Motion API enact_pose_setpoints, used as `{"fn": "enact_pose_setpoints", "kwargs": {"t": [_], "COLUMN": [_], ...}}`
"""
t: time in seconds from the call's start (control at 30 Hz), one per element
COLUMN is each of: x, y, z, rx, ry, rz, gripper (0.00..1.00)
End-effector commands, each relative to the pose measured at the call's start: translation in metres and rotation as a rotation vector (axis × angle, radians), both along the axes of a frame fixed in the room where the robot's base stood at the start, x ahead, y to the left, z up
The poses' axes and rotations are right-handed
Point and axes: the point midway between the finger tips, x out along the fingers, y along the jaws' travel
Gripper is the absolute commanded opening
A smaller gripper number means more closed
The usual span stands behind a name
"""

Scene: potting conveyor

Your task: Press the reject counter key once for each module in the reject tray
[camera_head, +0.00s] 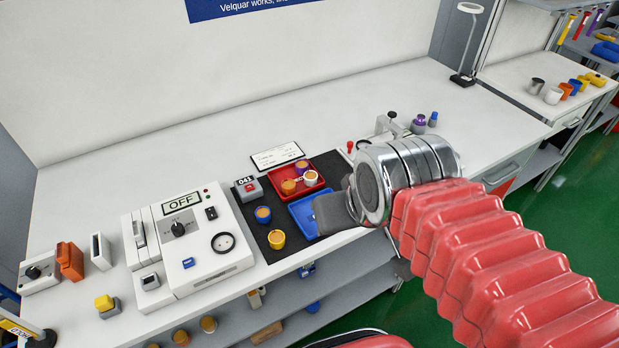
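The reject tray (324,185) is red and lies on the dark mat. Three modules show in it: an orange one (288,187), a second orange-topped one (310,178) and a purple-rimmed one (302,166) behind them. The counter (243,181) is a small grey box reading what looks like 041, with a red key (249,188) on its front. It stands left of the reject tray. My gripper (333,214) is over the right part of the blue tray, right of the counter and apart from it. Its fingers are seen edge-on, so their opening is hidden.
A blue tray (298,211) lies in front of the red one, partly behind my gripper. A large white unit reading OFF (195,240) stands left. A white card (277,156) lies behind.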

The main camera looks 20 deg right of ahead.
Motion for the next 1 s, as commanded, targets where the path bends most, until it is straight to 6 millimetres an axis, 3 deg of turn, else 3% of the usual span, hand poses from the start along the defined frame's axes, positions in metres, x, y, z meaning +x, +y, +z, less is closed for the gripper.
{"fn": "enact_pose_setpoints", "kwargs": {"t": [0.2,0.63,1.0], "x": [0.0,0.0,0.0], "y": [0.0,0.0,0.0], "z": [0.0,0.0,0.0], "rx": [0.0,0.0,0.0], "ry": [0.0,0.0,0.0], "rz": [0.0,0.0,0.0], "gripper": [0.31,0.01,0.0]}}
